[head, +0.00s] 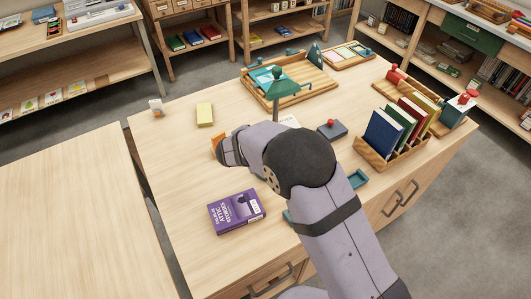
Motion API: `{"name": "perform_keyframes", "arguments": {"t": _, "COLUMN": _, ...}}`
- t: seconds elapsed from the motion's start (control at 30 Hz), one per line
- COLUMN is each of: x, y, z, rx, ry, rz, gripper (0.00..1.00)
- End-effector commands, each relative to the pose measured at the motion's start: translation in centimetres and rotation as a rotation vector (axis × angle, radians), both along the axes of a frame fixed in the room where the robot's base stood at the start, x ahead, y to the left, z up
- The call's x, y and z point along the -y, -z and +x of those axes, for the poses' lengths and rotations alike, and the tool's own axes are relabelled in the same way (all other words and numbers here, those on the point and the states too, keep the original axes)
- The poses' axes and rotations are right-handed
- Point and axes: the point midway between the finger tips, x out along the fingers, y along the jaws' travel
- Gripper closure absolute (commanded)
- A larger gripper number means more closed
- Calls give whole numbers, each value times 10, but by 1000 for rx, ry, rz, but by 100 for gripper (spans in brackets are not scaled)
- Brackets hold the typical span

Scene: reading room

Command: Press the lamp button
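A dark grey box with a red button (331,129) sits on the wooden table, just right of and behind my arm's dark joint. A lamp with a green shade (280,87) stands behind my arm, left of the box and near the wooden tray. Its lower part is hidden by my arm. My arm reaches in from the lower right and bends left over the table. My gripper's fingers cannot be made out, so I cannot tell what they touch. No part of my arm covers the red button in this view.
A wooden rack of books (383,148) stands right of the button box. A purple book (237,211) lies in front. A yellow block (205,114) and a wooden tray (316,92) lie farther back. An orange object (217,143) shows beside my arm. The table's left part is mostly clear.

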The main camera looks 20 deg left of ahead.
Motion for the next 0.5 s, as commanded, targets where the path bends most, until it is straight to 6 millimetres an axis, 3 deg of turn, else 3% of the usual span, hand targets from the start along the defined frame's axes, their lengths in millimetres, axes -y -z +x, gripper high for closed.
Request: {"name": "perform_keyframes", "arguments": {"t": 0.5, "x": 0, "y": 5, "z": 0, "rx": 0, "ry": 0, "rz": 0, "gripper": 100}}
